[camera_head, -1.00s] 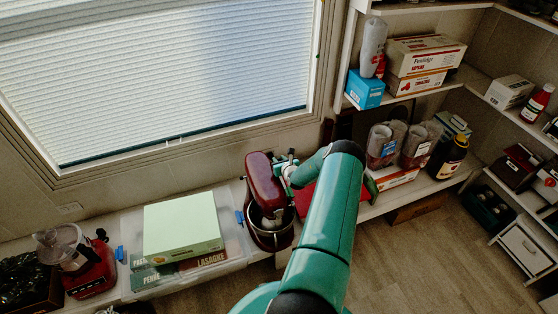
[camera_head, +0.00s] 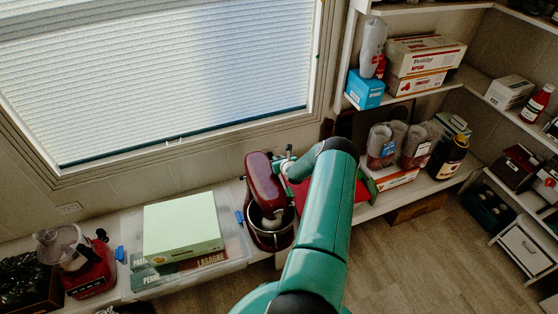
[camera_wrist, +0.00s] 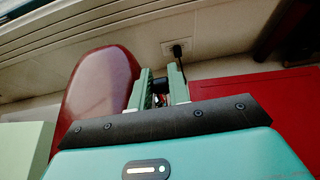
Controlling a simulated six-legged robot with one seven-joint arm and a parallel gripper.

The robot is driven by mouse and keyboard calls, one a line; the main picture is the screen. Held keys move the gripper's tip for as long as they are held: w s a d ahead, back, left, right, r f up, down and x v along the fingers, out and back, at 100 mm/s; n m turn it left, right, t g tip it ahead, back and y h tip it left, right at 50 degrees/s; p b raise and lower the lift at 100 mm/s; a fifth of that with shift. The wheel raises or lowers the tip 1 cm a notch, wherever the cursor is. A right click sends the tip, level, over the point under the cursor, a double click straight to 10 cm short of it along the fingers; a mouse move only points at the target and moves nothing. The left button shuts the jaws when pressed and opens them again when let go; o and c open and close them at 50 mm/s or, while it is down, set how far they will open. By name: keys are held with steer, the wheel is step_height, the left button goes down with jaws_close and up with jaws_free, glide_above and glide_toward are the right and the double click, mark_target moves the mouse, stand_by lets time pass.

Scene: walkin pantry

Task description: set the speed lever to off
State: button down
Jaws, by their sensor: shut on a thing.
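A dark red stand mixer (camera_head: 263,182) stands on the low shelf under the window, its steel bowl (camera_head: 268,238) below the head. The mixer's rounded red head also shows at the left in the wrist view (camera_wrist: 100,83). My gripper (camera_head: 287,160) is at the right side of the mixer head. In the wrist view, my gripper's (camera_wrist: 160,88) two green fingers are close together beside the head, shut on a small dark part between them. This appears to be the speed lever (camera_wrist: 159,100), mostly hidden by the fingers; its exact setting cannot be told.
A flat red panel (camera_wrist: 260,105) lies right of the mixer. A wall outlet with a black plug (camera_wrist: 177,50) is behind. Clear containers (camera_head: 382,148) and a dark bottle (camera_head: 448,158) are at the right.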

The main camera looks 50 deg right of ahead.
steer(key=shift+w+d+g+y, duration=0.1)
steer(key=shift+w+g+y, duration=0.2)
steer(key=shift+w+g, duration=0.15)
steer(key=shift+w+d+f+g+y, duration=0.25)
steer(key=shift+g+y, duration=0.2)
steer(key=shift+g, duration=0.25)
steer(key=shift+w+d+f+g+y, duration=0.15)
steer(key=shift+w+f+g+y, duration=0.2)
steer(key=shift+g, duration=0.4)
steer(key=shift+w+d+f+g+y, duration=0.2)
steer(key=shift+g+y, duration=0.3)
steer(key=shift+g, duration=0.2)
steer(key=c, duration=1.6)
jaws_free()
steer(key=shift+r, duration=0.1)
